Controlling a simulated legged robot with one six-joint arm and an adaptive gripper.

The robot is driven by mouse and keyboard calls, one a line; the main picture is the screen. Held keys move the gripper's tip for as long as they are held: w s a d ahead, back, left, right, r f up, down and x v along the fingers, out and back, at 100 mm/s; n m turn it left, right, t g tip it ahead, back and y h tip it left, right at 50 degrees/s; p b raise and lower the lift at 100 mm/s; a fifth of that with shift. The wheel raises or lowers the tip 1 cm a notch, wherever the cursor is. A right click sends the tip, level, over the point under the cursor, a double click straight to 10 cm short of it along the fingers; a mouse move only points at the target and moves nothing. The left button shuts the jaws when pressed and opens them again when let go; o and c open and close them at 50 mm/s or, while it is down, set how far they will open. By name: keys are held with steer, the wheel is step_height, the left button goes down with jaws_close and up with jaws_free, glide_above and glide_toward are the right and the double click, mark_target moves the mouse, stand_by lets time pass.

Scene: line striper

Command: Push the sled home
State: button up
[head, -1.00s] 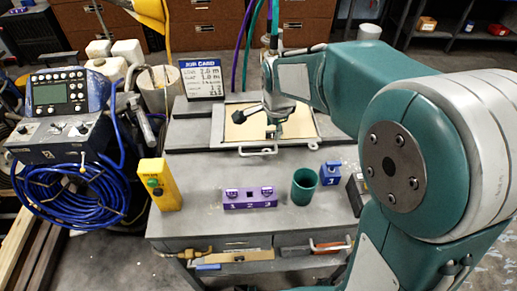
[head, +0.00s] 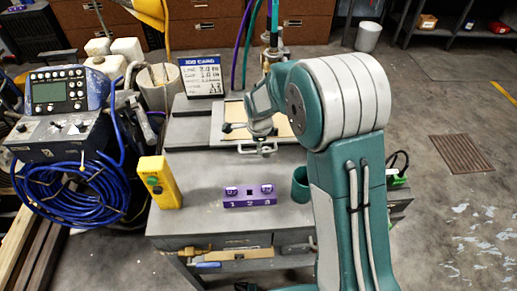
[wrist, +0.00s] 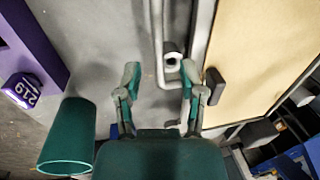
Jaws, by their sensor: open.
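The sled looks to be the framed tan board (head: 233,112) lying flat on the raised back part of the grey bench; its tan face (wrist: 262,50) fills the right of the wrist view. A pale metal handle (head: 247,151) sticks out from its front edge. In the wrist view the handle's bar (wrist: 159,40) runs down between my fingers. My gripper (wrist: 160,82) is open, with a finger on each side of the handle's bent end; I cannot tell whether they touch it. In the head view my wrist covers the middle of the board.
A purple numbered block (head: 250,196), a green cup (head: 301,186) and a yellow switch box (head: 159,183) stand on the front of the bench. A job card (head: 202,77) stands at the back left. The bench middle (head: 205,170) is clear.

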steer(key=shift+w+f, duration=0.15)
steer(key=shift+f, duration=0.65)
steer(key=shift+w+f, duration=0.15)
steer(key=shift+f, duration=0.65)
jaws_close()
steer(key=shift+a, duration=0.15)
steer(key=a, duration=1.5)
steer(key=shift+a, duration=0.3)
steer(key=shift+r, duration=0.1)
steer(key=shift+c, duration=0.5)
jaws_free()
steer(key=shift+a, duration=0.1)
steer(key=shift+o, duration=0.5)
steer(key=shift+a, duration=0.2)
